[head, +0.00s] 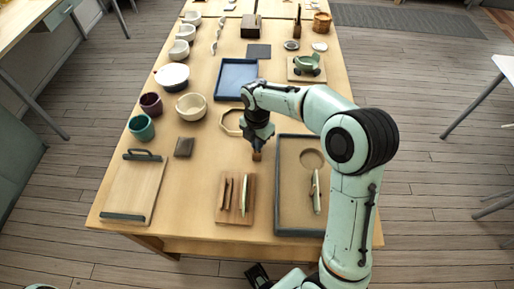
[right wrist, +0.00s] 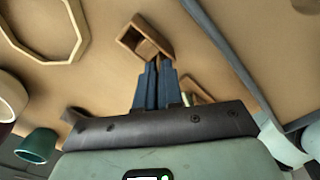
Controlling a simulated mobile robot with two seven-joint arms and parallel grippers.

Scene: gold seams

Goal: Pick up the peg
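My right gripper (head: 257,147) points down over the middle of the table, beside the octagonal wooden frame. A small brown wooden piece, which looks like the peg (head: 257,156), shows right at its fingertips. In the right wrist view the blue fingers (right wrist: 157,68) are close together, with the brown wooden peg (right wrist: 138,40) at their tips. It looks pinched there, with a dark recess or shaded face toward the camera. Whether it touches the table is hard to tell. My left gripper is not clearly seen.
The octagonal frame (head: 230,122) lies just left. A grey-edged tray (head: 278,190) is at right, a board with wooden tools (head: 223,212) in front. A blue tray (head: 237,66) lies behind, with bowls and cups (head: 191,107) at left. Bare tabletop (head: 200,165) shows at front left.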

